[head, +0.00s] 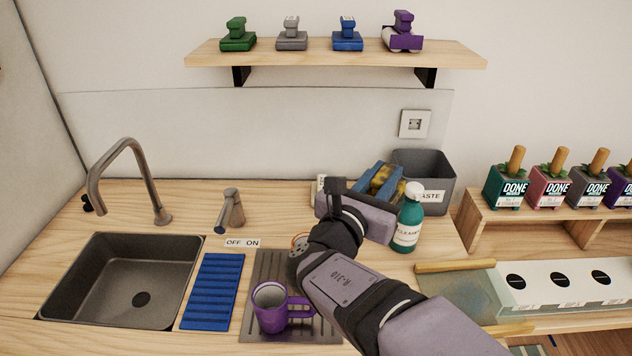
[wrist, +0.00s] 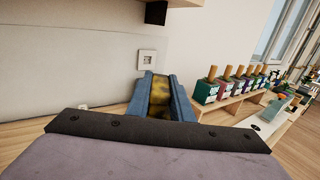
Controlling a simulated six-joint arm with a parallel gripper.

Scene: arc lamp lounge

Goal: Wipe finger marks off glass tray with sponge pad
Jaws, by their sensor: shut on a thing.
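My gripper (head: 379,178) is raised over the back of the counter, in front of the grey bin. Its blue fingers are shut on a yellow sponge pad (head: 390,187). In the wrist view the sponge pad (wrist: 161,97) sits between the two blue fingers (wrist: 160,90), mottled with darker patches. What looks like the glass tray (head: 458,298) lies at the right of the head view, with wooden handles and brownish smudges on its blue-green surface. My arm hides part of its near left side. The sponge is well apart from the tray.
A teal cleaner bottle (head: 409,218) stands close beside my gripper, with the grey waste bin (head: 447,172) behind. A purple mug (head: 272,312) stands on a grey ribbed mat. A white panel with black ovals (head: 560,281) adjoins the tray. A sink (head: 125,275) is at left.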

